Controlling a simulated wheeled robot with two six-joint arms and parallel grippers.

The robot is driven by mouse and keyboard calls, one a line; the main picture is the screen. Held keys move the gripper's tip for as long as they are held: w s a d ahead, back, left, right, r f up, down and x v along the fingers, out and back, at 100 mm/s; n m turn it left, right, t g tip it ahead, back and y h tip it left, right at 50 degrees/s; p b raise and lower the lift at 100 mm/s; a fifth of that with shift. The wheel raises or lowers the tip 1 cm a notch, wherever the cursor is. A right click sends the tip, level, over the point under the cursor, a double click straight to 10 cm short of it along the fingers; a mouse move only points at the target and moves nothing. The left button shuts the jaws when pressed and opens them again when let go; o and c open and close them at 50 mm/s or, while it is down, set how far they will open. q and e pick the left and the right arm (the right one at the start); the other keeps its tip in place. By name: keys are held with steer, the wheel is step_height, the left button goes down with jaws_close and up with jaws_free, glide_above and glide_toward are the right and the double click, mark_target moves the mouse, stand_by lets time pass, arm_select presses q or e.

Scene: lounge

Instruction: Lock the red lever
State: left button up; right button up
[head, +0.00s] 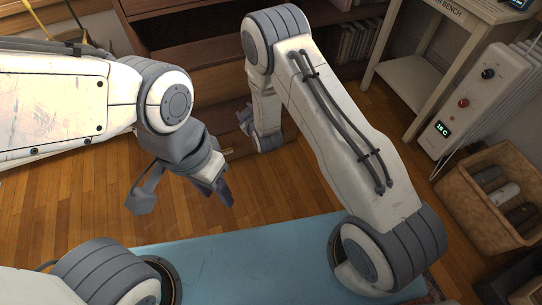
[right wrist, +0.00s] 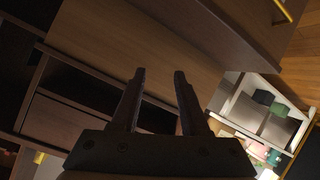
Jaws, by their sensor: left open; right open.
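I can make out no red lever in either view. My left gripper (head: 182,196) is open and empty above the wooden floor, short of the blue surface. My right gripper (head: 252,125) is farther back, in front of the brown wooden shelf unit (head: 205,55); its fingers are partly hidden by its wrist. In the right wrist view my right gripper (right wrist: 160,75) is open with nothing between its fingers, facing a brown wooden panel (right wrist: 145,45).
A white radiator (head: 485,85) with a black knob, a red knob (head: 463,103) and a green display stands at the right. A wicker basket (head: 462,190) with several bottle-like things is beside it. A white bench (head: 420,80) is behind. Wooden floor (head: 300,185) lies open between.

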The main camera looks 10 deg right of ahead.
steer(key=s+d+f+t+h+b, duration=0.1)
steer(key=s+d+f+t+b, duration=0.15)
steer(key=f+b, duration=0.45)
steer(key=s+d+f+n+t+b, duration=0.1)
steer(key=d+f+b, duration=0.25)
steer(key=f, duration=0.75)
steer(key=s+d+f+t+h+b, duration=0.15)
steer(key=d+f+b, duration=0.3)
steer(key=f, duration=0.45)
arm_select(q)
step_height(320, 180, down, 25)
steer(key=b, duration=0.7)
arm_select(e)
steer(key=w+a, duration=0.1)
steer(key=w, duration=0.8)
steer(key=shift+w+r+y, duration=0.25)
steer(key=shift+y, duration=0.1)
arm_select(q)
steer(key=shift+r, duration=0.1)
arm_select(e)
steer(key=shift+c, duration=0.3)
jaws_close()
steer(key=shift+f, duration=0.1)
